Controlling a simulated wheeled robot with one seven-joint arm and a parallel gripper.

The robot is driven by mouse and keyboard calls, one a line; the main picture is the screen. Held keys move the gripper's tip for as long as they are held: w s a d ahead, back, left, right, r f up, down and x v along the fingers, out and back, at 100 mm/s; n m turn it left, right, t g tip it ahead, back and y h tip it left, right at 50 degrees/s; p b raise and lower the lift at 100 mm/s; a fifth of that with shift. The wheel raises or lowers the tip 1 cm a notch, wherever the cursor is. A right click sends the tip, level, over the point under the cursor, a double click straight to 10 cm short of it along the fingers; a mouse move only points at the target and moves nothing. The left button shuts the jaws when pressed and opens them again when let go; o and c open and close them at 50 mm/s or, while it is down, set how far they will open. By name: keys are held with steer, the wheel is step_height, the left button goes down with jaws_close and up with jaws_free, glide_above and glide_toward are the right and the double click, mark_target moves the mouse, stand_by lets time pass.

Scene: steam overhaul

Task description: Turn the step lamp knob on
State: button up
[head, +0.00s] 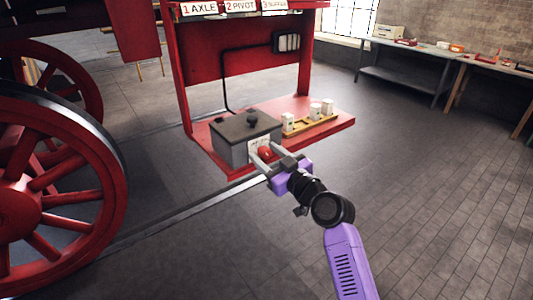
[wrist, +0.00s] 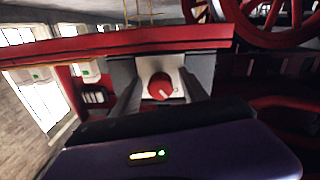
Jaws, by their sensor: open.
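A red round knob (head: 265,152) sits on a white plate on the front of a grey box with a dark lid (head: 232,150). In the wrist view the knob (wrist: 159,85) is in the middle, with a pale mark toward its lower right. My gripper (head: 263,153) is open in front of the plate, its two grey fingers on either side of the knob. In the wrist view the fingers (wrist: 160,88) flank the knob with visible gaps. I cannot tell how deep the fingertips reach alongside it. No lit lamp is recognisable.
The box stands on a red step (head: 335,123) beside a yellow tray (head: 311,126) with several white pieces. A red panel with labelled signs (head: 235,8) rises behind. A large red wheel (head: 50,200) is at left. The floor at right is clear, with workbenches (head: 405,75) beyond.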

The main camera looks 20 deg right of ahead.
jaws_close()
steer(key=shift+m, duration=0.4)
steer(key=m, duration=0.5)
steer(key=shift+m+p, duration=0.3)
steer(key=shift+m, duration=0.1)
steer(key=m+p, duration=0.1)
steer(key=m, duration=0.3)
steer(key=shift+r+g, duration=0.1)
steer(key=shift+g, duration=0.2)
steer(key=shift+m+p, duration=0.55)
steer(key=shift+m, duration=0.95)
